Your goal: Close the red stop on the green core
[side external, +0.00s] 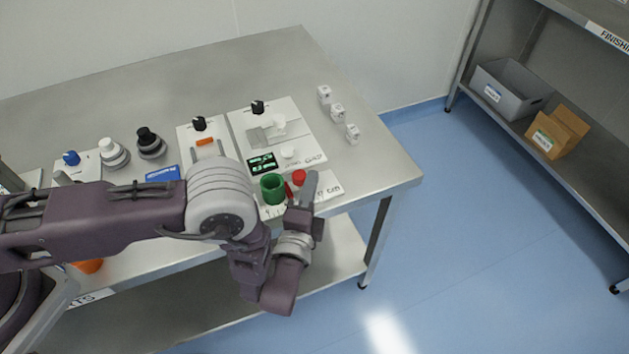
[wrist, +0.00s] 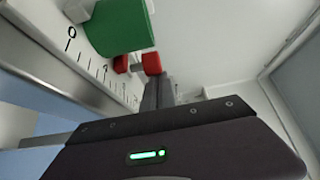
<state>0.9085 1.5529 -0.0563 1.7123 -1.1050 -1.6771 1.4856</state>
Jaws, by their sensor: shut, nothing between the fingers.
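The green core (side external: 272,188) is a short upright hollow cylinder near the front edge of the table. It also shows in the wrist view (wrist: 121,27). The red stop shows as a round red part (side external: 299,177) just right of the core, with a narrow red piece (side external: 288,191) closer to it. My gripper (side external: 311,182) is shut and empty, just right of the red part. In the wrist view its fingers (wrist: 158,88) end close to the red block; contact is unclear.
A marked scale (wrist: 88,60) runs on the white plate beside the core. White panels with black knobs (side external: 258,107) stand behind. Small white blocks (side external: 338,112) lie at the right. The table's front edge is close to my gripper; open floor lies right.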

